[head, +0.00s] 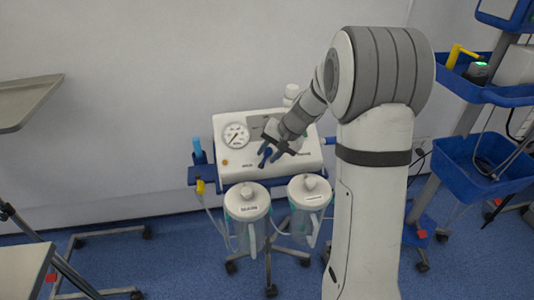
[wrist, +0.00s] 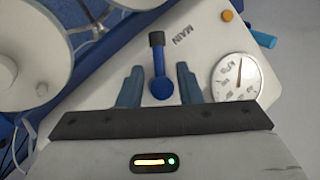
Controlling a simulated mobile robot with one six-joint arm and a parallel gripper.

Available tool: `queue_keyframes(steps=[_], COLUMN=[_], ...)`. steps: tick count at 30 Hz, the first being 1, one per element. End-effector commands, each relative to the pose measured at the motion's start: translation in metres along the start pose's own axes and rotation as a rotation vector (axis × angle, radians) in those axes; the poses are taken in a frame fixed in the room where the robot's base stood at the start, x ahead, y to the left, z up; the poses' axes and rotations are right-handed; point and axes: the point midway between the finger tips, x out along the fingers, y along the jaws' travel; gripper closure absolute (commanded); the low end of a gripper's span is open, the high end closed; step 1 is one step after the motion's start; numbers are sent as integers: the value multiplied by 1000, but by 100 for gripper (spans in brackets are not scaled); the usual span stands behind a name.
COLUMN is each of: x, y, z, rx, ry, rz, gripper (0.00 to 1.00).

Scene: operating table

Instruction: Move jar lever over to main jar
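The jar lever is a blue lever with a dark tip (wrist: 159,62) on the white front panel of the suction unit. It also shows in the head view (head: 266,153). My gripper (wrist: 159,88) is open, with one blue finger on each side of the lever and a gap to each. In the head view, my gripper (head: 270,155) is at the panel. The word MAIN is printed beside the lever's dark tip. Two lidded jars hang below the unit, a left jar (head: 248,204) and a right jar (head: 310,193); their lid labels are too small to read surely.
A round gauge (wrist: 237,78) and an orange button (wrist: 227,15) are on the same panel. Blue bins (head: 485,160) on a stand are at the right. A metal tray (head: 28,103) is at the upper left.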

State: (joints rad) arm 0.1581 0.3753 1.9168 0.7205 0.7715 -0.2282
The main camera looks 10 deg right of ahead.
Motion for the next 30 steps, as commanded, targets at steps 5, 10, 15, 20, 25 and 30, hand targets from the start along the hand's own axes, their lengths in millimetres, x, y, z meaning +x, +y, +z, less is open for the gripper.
queue_keyframes(steps=[5,10,15,20,25,30], x=[-31,-58,-72,-73,-73,-77], y=[-1,-1,0,0,0,-2], z=[-1,-1,0,0,0,2], rx=[1,0,1,1,0,-5], ry=[5,4,2,1,1,1], rz=[-1,-1,0,0,0,4], gripper=[68,68,68,68,68,68])
